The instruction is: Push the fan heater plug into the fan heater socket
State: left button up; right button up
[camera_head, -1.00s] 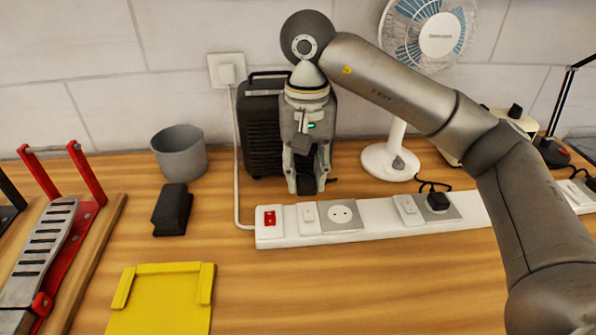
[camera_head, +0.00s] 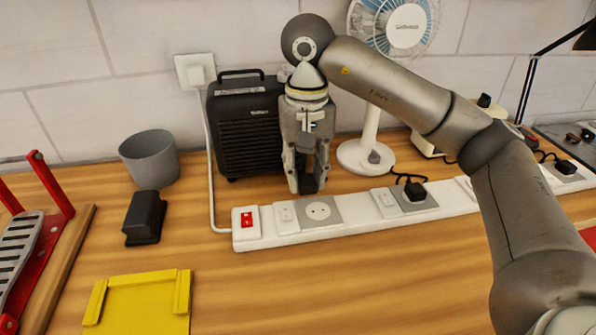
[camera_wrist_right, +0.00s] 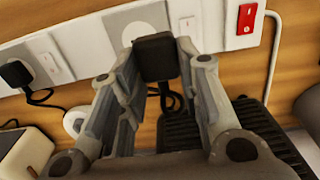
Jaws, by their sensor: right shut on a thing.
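The black fan heater plug (camera_head: 308,184) is held between the fingertips of my right gripper (camera_head: 307,187), which points down. In the right wrist view the plug (camera_wrist_right: 155,58) sits between both fingers of the gripper (camera_wrist_right: 156,62), with a black cord hanging from it. The empty round two-hole socket (camera_head: 318,211) is on the white power strip, just in front and slightly right of the plug in the head view. The plug is apart from the socket. In the wrist view the plug partly covers the socket plate (camera_wrist_right: 138,18). My left gripper is out of view.
The black fan heater (camera_head: 248,130) stands behind and left of the gripper. The power strip (camera_head: 355,219) has a red switch (camera_head: 246,219) and another black plug (camera_head: 415,190) seated to the right. A white fan (camera_head: 365,155) stands behind. Bare wood lies in front.

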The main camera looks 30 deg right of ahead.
aim_at(317, 207)
jog(key=shift+d+f, duration=0.3)
jog(key=shift+d, duration=0.35)
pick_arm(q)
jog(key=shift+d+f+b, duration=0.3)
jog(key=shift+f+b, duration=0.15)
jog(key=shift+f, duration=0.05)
pick_arm(e)
jog(key=shift+s+d+f, duration=0.15)
jog(key=shift+d+f, duration=0.1)
jog(key=shift+d, duration=0.45)
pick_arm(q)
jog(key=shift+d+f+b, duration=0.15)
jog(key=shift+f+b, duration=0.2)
pick_arm(e)
jog(key=shift+f, duration=0.4)
jog(key=shift+f+b, duration=0.4)
jog(key=shift+f, duration=0.15)
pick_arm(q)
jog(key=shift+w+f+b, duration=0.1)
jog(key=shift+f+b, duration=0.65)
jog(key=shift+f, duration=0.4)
pick_arm(e)
jog(key=shift+f, duration=0.95)
jog(key=shift+a+f, duration=0.1)
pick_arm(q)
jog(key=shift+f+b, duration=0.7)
pick_arm(e)
jog(key=shift+f, duration=0.75)
